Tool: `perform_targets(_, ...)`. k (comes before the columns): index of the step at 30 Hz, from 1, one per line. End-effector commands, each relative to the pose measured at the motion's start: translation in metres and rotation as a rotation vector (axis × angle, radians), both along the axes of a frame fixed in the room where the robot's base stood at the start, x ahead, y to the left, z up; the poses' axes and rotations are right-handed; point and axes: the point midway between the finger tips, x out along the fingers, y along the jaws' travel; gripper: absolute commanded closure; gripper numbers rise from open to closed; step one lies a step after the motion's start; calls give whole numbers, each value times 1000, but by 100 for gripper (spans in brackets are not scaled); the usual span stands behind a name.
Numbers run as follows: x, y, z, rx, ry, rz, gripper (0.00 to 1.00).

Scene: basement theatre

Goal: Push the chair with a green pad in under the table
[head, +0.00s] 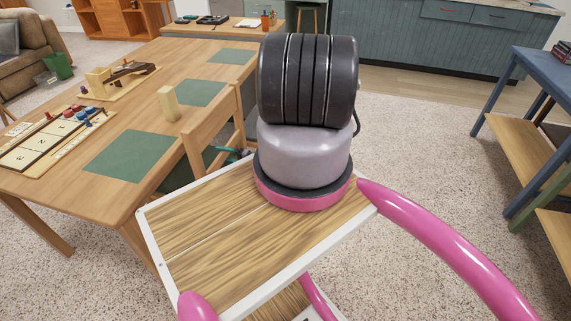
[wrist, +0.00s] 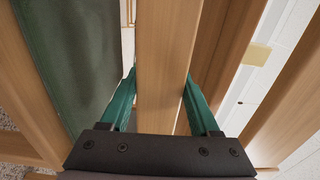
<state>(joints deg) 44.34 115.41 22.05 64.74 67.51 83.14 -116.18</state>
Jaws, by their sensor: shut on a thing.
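The wooden chair (head: 200,138) stands at the right long side of the wooden table (head: 140,185), its back close to the table edge. Its green pad (wrist: 75,55) fills the left of the wrist view. In the head view the seat is mostly hidden behind the chair back and my body, so how far it is under the table cannot be told. My gripper (wrist: 160,85) has its teal fingers on both sides of a wooden bar of the chair (wrist: 162,45) and is shut on it. In the head view only a bit of teal finger (head: 230,150) shows beside the chair back.
The table bears green mats (head: 130,155), a board game (head: 45,140) and a pale block (head: 168,104). A blue-framed bench (head: 500,110) stands at the right. Speckled floor (head: 410,150) is open between it and me. A brown armchair (head: 35,55) is at the far left.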

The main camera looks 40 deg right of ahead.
Motion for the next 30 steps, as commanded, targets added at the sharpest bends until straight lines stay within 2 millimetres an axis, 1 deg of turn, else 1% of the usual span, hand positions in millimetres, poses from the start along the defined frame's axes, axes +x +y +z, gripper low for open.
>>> perform_targets(4,-2,1,-1,0,3,4,100)
perform_targets(5,-3,1,-1,1,2,4,30)
perform_targets(6,-2,1,-1,1,2,4,15)
perform_targets(7,-2,0,-1,1,2,3,5)
perform_targets(23,-2,-3,0,1,0,-1,5)
perform_targets(26,-10,-9,0,1,0,-3,5)
perform_targets(30,-28,-22,0,0,0,-3,5)
